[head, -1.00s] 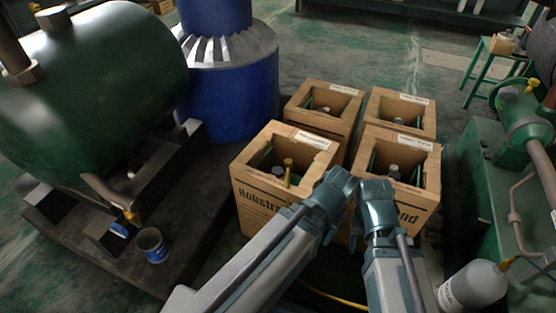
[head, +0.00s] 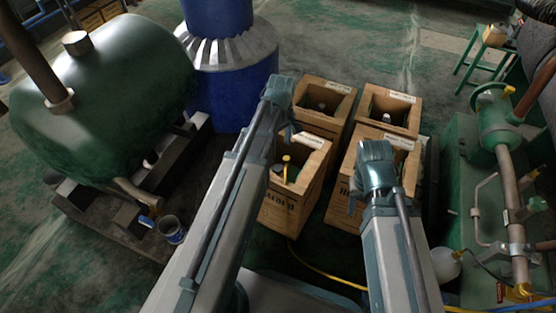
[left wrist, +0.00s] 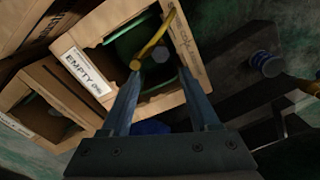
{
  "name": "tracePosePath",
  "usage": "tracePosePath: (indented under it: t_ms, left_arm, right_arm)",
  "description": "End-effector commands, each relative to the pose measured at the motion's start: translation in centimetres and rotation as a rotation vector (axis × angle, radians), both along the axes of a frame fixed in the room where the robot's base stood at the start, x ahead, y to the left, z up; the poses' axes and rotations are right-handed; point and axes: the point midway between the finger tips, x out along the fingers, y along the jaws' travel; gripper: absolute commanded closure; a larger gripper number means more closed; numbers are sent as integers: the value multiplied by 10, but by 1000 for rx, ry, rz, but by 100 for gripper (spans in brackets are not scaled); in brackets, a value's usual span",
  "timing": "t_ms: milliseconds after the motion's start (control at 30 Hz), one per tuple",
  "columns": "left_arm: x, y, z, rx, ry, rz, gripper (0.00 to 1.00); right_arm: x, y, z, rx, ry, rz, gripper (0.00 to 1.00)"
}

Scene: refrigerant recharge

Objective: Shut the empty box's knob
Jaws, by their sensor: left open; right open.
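In the left wrist view, a cardboard box (left wrist: 184,22) carries a white label (left wrist: 82,73) that reads EMPTY. Inside are a bent yellow piece with a round end (left wrist: 136,64), a grey fitting (left wrist: 163,51) and something green. This looks like the front-left box (head: 283,209) in the head view, where the yellow piece (head: 286,160) rises inside. My left gripper (head: 290,128) is above this box's far-left part. Its open fingers (left wrist: 162,72) point into the box, the yellow end near the left fingertip; contact is unclear. My right gripper (head: 358,198) is open over the front-right box (head: 342,205), partly hidden by its arm.
Two more open boxes stand behind (head: 325,88) (head: 392,108). A blue drum (head: 215,105) and a green tank (head: 110,95) are at left, with a small can (head: 171,230) below. Green machinery with pipes (head: 480,185) is at right. A yellow hose (head: 320,270) lies on the floor.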

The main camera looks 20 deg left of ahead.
Motion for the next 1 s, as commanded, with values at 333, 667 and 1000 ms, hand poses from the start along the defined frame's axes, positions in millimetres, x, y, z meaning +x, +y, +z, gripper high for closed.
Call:
tracePosePath:
  t_ms: [333, 667, 1000]
  left_arm:
    - [5, 11, 0, -4, -4, 74, 38]
    - [5, 11, -27, -4, -4, 71, 38]
    - [5, 11, -75, -4, -4, 70, 38]
  right_arm:
    - [0, 0, 0, 0, 0, -1, 50]
    - [0, 0, -27, -2, -1, 2, 50]
    - [0, 1, -75, 4, -1, 11, 50]
